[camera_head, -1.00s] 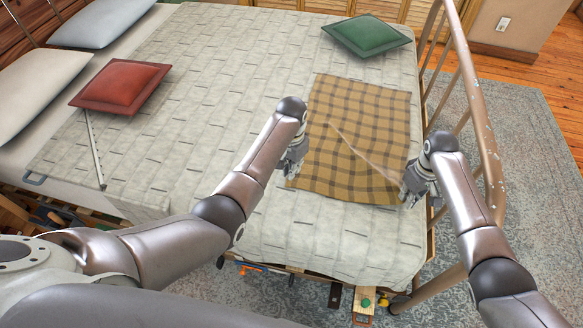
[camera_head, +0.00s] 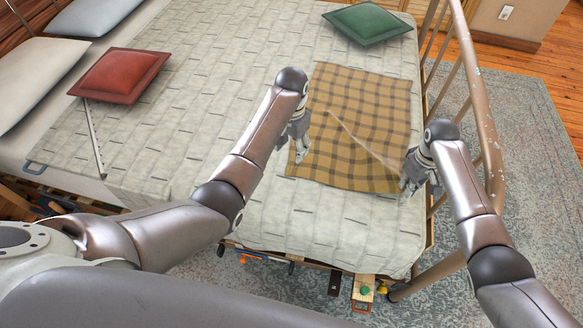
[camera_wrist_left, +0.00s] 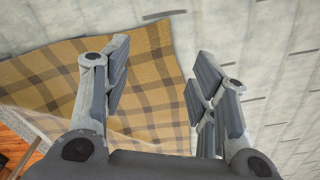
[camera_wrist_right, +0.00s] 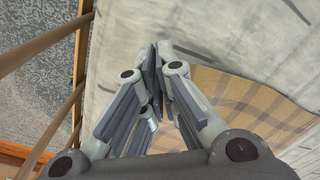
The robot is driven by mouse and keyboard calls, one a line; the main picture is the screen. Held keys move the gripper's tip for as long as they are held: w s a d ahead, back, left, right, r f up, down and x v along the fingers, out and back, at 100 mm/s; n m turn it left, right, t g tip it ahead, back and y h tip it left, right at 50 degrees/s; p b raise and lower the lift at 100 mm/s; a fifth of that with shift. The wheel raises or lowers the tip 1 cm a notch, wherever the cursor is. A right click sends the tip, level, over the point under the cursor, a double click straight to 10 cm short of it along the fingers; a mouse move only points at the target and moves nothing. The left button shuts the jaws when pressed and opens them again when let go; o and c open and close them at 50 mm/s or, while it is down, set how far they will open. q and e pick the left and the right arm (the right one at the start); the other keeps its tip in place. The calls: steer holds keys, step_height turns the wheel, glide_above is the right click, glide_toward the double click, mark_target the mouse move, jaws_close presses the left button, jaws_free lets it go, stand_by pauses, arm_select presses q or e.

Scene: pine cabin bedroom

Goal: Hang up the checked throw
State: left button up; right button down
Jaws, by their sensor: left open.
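The checked throw (camera_head: 350,97), tan with brown lines, lies spread on the bed near its foot. A raised fold runs from its middle toward the near right corner. My left gripper (camera_head: 299,152) is open over the throw's left edge; in the left wrist view the throw (camera_wrist_left: 150,80) shows behind and between the parted fingers (camera_wrist_left: 160,90). My right gripper (camera_head: 408,182) is at the near right corner, where the fold ends. Its fingers (camera_wrist_right: 155,60) are together in the right wrist view, apparently pinching the throw (camera_wrist_right: 245,100); the pinched cloth is mostly hidden by the fingers.
The bed (camera_head: 215,110) has a pale quilted cover. A metal footboard rail (camera_head: 480,110) stands close beside my right arm. A green cushion (camera_head: 368,24) lies beyond the throw and a red cushion (camera_head: 118,75) at the left. Small items (camera_head: 364,292) sit below the bed's near edge.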

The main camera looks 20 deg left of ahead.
mark_target(290, 171)
arm_select(q)
step_height(290, 171, down, 10)
steer(key=shift+r, duration=0.1)
stand_by(0.4)
stand_by(0.4)
steer(key=c, duration=0.6)
steer(key=shift+s+a+f, duration=0.1)
steer(key=shift+a+f, duration=0.1)
jaws_close()
steer(key=shift+r, duration=2.6)
